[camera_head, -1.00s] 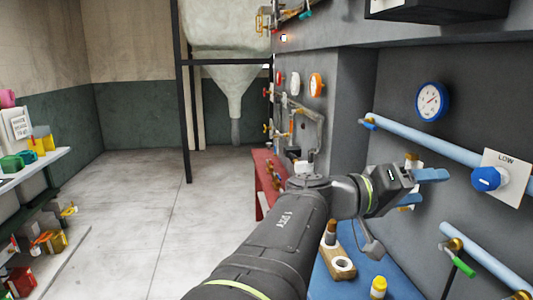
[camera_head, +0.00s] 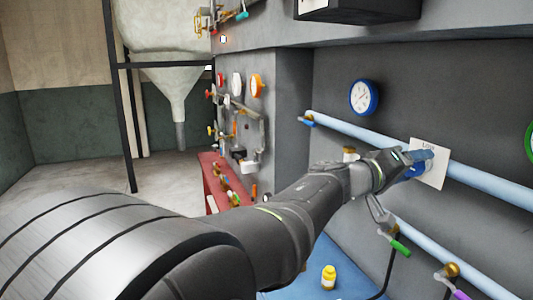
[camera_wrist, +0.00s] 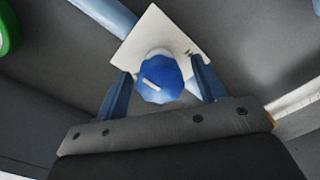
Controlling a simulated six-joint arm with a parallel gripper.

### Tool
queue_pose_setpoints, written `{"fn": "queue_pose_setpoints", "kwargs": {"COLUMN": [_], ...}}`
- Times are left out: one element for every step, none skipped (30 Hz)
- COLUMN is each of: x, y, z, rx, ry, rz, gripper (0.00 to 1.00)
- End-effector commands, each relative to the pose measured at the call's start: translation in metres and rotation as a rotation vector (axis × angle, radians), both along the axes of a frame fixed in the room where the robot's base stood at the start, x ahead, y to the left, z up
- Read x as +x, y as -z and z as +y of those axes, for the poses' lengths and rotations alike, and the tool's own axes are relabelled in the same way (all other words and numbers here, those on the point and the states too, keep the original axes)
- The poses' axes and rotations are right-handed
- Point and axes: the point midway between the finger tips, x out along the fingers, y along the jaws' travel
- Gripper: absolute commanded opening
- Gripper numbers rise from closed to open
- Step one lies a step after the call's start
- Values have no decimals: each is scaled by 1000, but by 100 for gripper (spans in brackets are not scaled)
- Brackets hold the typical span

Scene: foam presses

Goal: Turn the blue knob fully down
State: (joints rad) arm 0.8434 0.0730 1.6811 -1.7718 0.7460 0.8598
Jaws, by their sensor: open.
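The blue knob (camera_wrist: 161,80) sits on a white plate (camera_wrist: 152,32) on the blue pipe and has a white mark on its face. In the wrist view my gripper (camera_wrist: 160,78) is open, with one blue finger on each side of the knob. Gaps seem to show between the fingers and the knob; contact cannot be told. In the head view my gripper (camera_head: 420,163) is at the plate (camera_head: 430,164) marked LOW, and it mostly hides the knob (camera_head: 416,171).
A blue-rimmed gauge (camera_head: 364,97) is on the grey wall above the pipe (camera_head: 350,127). A green-handled valve (camera_head: 400,246) is below my gripper. A yellow bottle (camera_head: 328,277) stands on the blue bench (camera_head: 300,292). A red bench (camera_head: 210,172) is farther left.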

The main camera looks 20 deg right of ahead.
Motion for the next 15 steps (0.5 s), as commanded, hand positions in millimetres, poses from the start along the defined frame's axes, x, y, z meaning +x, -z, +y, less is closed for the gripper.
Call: {"fn": "queue_pose_setpoints", "kwargs": {"x": [-1, -1, 0, 0, 0, 0, 0, 0, 0, 0, 0, 0, 0, 0, 0], "y": [0, 0, 0, 0, 0, -1, -1, -1, -1, -1, -1, -1, -1, -1, -1], "z": [-8, -11, -14, -17, -19, -21, -22, -23, -23, -24, -24, -24, -23, -23, -23], "rx": [-1, -1, 0, 0, -1, -1, -1, -2, -2, -2, -1, -1, -1, -1, -1], "ry": [3, 3, 2, 1, 1, 1, 1, 1, 1, 1, 1, 0, 0, 0, 0], "rz": [0, 0, 1, 1, 1, 0, 0, 0, 0, 0, 0, 0, 0, 0, 0], "gripper": [65, 65, 65, 65, 65, 65, 65, 65, 65, 65, 65, 65, 65, 65, 65]}}
